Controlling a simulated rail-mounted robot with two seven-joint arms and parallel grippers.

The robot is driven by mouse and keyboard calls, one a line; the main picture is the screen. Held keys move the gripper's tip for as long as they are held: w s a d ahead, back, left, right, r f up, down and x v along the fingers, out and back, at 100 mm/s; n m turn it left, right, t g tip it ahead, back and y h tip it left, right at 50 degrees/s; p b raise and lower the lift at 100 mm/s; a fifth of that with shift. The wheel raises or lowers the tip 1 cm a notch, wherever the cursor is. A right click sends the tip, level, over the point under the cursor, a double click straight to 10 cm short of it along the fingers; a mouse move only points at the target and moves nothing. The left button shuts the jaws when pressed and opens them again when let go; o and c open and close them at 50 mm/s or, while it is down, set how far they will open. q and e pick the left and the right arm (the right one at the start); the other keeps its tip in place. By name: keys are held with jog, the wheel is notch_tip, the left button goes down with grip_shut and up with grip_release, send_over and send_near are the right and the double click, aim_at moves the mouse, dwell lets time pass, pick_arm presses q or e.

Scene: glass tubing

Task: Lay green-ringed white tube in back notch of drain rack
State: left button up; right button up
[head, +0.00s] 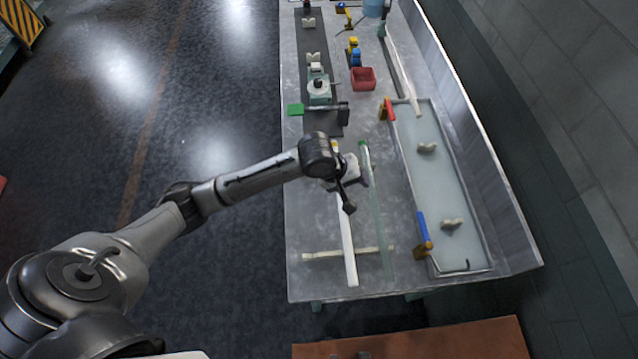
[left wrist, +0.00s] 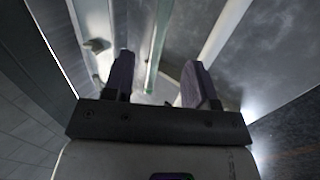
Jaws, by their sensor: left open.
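A pale greenish tube (head: 383,230) with a green end lies lengthwise on the table, right of a white tube (head: 347,235) with a yellowish far end. Both near parts lie across a cream crossbar (head: 320,254); I cannot tell whether this is part of the drain rack. My left gripper (head: 346,193) is open and empty above the far part of the tubes. In the left wrist view, the greenish tube (left wrist: 158,40) shows between the two open fingers (left wrist: 158,82) and the white tube (left wrist: 222,30) shows to the right. The right gripper is out of view.
A shallow pale tray (head: 440,190) with cream notched pieces (head: 452,224) lies to the right. A red clamp (head: 389,110) and a blue clamp (head: 422,226) sit on its left edge. A red bin (head: 363,79) and a green-based device (head: 319,91) stand farther back.

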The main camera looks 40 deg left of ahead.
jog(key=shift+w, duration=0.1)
pick_arm(q)
jog(key=s+d+f+m, duration=0.1)
jog(key=s+f+m, duration=0.1)
jog(key=s, duration=0.3)
jog(key=s+d+f+m, duration=0.1)
jog(key=s+f+m, duration=0.1)
jog(key=s, duration=0.3)
jog(key=s+d+f+m+y, duration=0.1)
jog(key=s+f+m, duration=0.1)
jog(key=s, duration=0.3)
jog(key=shift+s+d+f+m, duration=0.2)
jog(key=shift+s+d+m, duration=0.1)
jog(key=shift+m, duration=0.2)
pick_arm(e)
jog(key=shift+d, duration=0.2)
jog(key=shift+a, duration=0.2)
pick_arm(q)
jog(key=s+a+m+g+y, duration=0.1)
jog(key=s+a+m+y, duration=0.2)
jog(key=s, duration=1)
jog(key=shift+s+a+m, duration=0.3)
jog(key=shift+a+m, duration=0.4)
jog(key=shift+a, duration=0.15)
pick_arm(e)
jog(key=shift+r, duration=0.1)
